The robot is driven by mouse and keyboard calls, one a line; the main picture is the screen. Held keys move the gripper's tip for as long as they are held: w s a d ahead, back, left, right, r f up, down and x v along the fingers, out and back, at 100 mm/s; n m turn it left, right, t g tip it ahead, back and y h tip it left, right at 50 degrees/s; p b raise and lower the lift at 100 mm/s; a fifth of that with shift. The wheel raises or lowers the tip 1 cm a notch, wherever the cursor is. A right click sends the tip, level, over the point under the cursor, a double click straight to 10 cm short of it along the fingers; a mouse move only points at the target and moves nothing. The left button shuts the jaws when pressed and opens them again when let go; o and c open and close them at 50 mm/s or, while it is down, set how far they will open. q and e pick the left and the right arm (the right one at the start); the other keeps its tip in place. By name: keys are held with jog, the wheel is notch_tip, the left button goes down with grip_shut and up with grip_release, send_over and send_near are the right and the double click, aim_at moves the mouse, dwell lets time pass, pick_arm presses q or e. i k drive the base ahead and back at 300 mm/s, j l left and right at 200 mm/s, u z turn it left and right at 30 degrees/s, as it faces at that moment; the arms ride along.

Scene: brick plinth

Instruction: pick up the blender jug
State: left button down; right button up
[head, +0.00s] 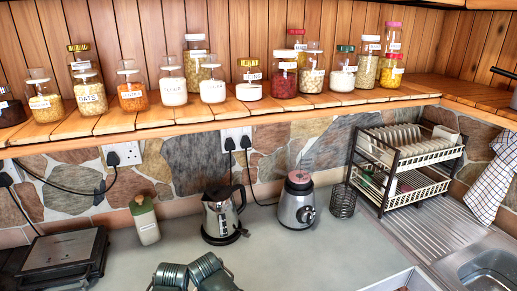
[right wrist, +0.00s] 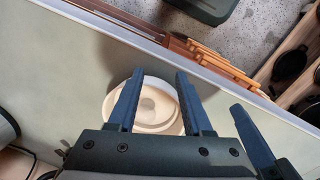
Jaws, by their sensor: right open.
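A silver blender base (head: 297,207) with a dark control knob stands on the counter in the head view. It has a pinkish-red top, and I cannot make out a tall clear jug on it. A round, cream-white ringed object (right wrist: 152,108) lies below and partly behind the fingers. I cannot tell what it is or whether they touch it.
A kettle (head: 222,215), a wire holder (head: 343,200) and a dish rack (head: 400,185) flank the blender base. A shelf of jars (head: 285,78) hangs above. The wrist view shows the counter edge (right wrist: 215,75) and floor beyond.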

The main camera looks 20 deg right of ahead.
aim_at(302, 149)
jog(key=l+u, duration=0.25)
jog(key=l, duration=0.7)
jog(key=l+u, duration=0.3)
jog(key=l, duration=0.65)
jog(key=k, duration=0.05)
